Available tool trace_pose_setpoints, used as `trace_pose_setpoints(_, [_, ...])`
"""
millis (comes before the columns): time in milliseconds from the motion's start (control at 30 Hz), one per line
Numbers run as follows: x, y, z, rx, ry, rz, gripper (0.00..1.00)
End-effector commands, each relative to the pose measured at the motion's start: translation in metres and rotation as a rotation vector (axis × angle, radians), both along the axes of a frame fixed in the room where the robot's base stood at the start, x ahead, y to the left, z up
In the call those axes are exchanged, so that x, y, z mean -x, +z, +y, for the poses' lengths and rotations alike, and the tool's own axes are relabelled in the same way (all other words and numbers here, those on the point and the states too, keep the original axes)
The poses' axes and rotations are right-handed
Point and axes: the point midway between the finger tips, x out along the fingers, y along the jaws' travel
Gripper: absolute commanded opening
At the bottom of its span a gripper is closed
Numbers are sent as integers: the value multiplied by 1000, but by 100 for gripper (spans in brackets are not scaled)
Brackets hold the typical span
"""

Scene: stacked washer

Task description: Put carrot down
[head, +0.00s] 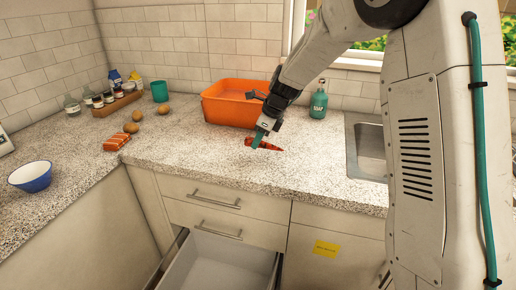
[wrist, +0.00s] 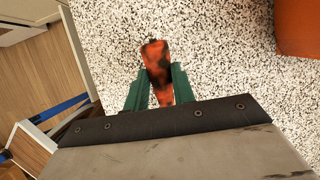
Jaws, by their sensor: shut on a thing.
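The carrot (wrist: 156,62) is orange with dark patches and sits between the green fingers of my gripper (wrist: 158,88) in the wrist view. In the head view the carrot (head: 270,146) shows low over the speckled counter (head: 220,155), in front of the orange tub. My gripper (head: 257,139) points down there and is shut on the carrot. Part of the carrot is hidden by the fingers. I cannot tell whether it touches the counter.
The orange tub (head: 228,104) stands just behind my gripper. A green bottle (head: 319,104) and the sink (head: 368,150) are to the right. Several round brown items, a salmon-coloured pack (head: 116,142) and a blue bowl (head: 31,177) lie left. A drawer (head: 220,262) stands open below.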

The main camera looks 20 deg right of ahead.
Motion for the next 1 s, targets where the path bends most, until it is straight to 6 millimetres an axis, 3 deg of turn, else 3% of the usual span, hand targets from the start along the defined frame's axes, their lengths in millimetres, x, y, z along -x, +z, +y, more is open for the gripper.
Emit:
trace_pose_setpoints(300, [0,-34,-1,0,-2,2,3])
trace_pose_setpoints(667, [0,-38,-1,-1,-1,1,3])
trace_pose_setpoints(700, [0,-38,-1,0,-1,0,31])
trace_pose_setpoints(767, [0,-38,-1,0,-1,0,46])
trace_pose_setpoints(1000, [0,-38,-1,0,-1,0,46])
